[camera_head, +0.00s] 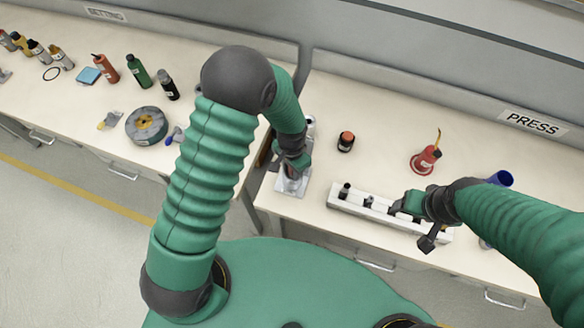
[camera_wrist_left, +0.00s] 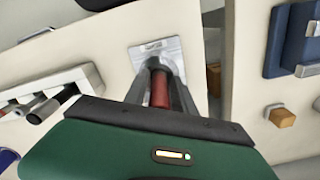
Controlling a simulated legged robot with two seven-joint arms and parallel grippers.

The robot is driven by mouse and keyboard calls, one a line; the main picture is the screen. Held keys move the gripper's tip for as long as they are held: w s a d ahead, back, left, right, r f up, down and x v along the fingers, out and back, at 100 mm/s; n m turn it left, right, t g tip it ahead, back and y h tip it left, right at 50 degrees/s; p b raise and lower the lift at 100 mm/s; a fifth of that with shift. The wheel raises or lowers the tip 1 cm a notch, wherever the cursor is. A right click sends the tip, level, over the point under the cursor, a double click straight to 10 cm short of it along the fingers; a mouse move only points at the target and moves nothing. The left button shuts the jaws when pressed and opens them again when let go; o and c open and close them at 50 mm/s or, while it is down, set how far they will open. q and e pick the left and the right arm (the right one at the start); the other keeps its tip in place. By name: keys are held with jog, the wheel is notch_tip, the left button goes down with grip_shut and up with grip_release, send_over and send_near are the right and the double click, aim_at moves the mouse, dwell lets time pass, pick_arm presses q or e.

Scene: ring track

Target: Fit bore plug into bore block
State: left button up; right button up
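The bore plug appears to be the red-brown cylinder (camera_wrist_left: 160,88) in the left wrist view. My left gripper (camera_wrist_left: 161,80) has a grey finger along each side of it and looks shut on it. The bore block appears to be the silver metal piece (camera_wrist_left: 143,53) just beyond the fingertips. In the head view this metal piece (camera_head: 297,187) sits near the bench's front edge, below my left gripper (camera_head: 292,170). Whether the plug's end touches the block or is in its bore is hidden. My right gripper (camera_head: 410,208) is over the white rack; its fingertips are unclear.
The white rack (camera_head: 347,206) with dark parts stands right of the block. A dark red-topped jar (camera_head: 346,141), a red oil can (camera_head: 426,158) and a blue cup (camera_head: 500,179) stand behind. A gap separates the left bench, with bottles and a tape roll (camera_head: 146,126).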

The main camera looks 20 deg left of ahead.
pick_arm(q)
jog(key=shift+o, duration=1.3)
jog(key=shift+r, duration=0.1)
notch_tip(320, 180, up, 17)
jog(key=b, duration=0.1)
jog(key=shift+f, duration=0.2)
